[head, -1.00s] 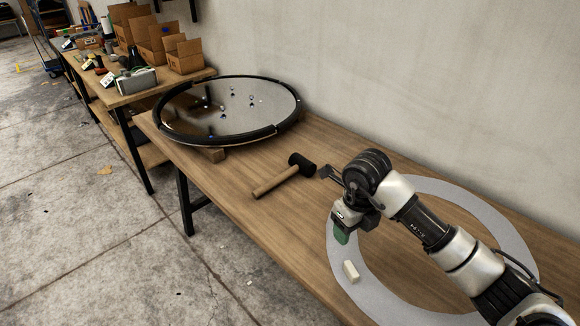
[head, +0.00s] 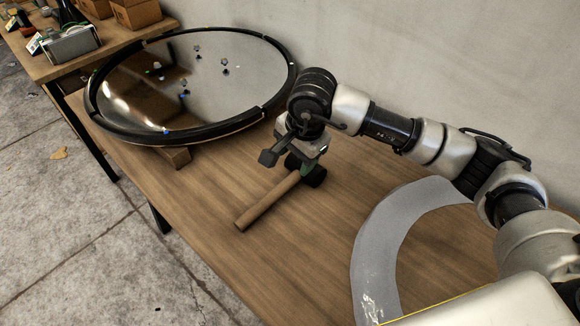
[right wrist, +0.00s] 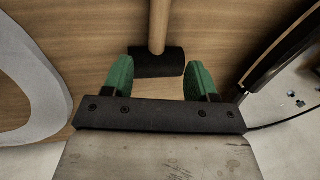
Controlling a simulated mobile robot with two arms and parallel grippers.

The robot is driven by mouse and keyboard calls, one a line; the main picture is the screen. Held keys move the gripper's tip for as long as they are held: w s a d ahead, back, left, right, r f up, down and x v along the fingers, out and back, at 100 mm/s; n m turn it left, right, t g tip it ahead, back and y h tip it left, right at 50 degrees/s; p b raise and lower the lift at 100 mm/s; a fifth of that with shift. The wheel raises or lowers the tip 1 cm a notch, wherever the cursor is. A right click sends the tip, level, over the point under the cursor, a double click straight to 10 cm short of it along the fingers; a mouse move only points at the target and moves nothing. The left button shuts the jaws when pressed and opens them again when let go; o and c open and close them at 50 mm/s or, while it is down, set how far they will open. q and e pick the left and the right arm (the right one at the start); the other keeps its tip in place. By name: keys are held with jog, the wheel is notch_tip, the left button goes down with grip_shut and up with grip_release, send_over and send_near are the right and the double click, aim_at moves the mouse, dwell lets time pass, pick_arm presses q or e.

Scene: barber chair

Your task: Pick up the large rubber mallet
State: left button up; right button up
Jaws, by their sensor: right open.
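The mallet lies on the wooden table, with a light wooden handle (head: 265,203) and a black head (head: 316,177) that is partly hidden behind my gripper in the head view. My right gripper (head: 306,167) is over the head end of the mallet. In the right wrist view its green fingertips (right wrist: 160,80) are apart, and the black mallet head (right wrist: 158,63) lies just beyond and between them. The handle (right wrist: 158,25) runs away from the gripper there. Nothing is held. My left gripper is not in view.
A round dark-rimmed mirror-like disc (head: 188,136) lies on blocks behind the mallet. A grey ring (head: 375,250) lies at the right of the wooden table (head: 220,185). A second table with boxes (head: 137,14) stands at the far left. A wall runs along the back.

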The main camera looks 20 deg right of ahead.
aim_at(289, 180)
notch_tip(289, 180, down, 4)
jog(key=shift+w+a+r, duration=0.15)
jog(key=shift+r, duration=0.05)
jog(key=f, duration=0.3)
jog(key=a+f, duration=0.1)
jog(key=f, duration=0.1)
jog(key=shift+w+f, duration=0.25)
jog(key=shift+w, duration=0.05)
jog(key=shift+c, duration=0.3)
jog(key=shift+r, duration=0.1)
grip_shut()
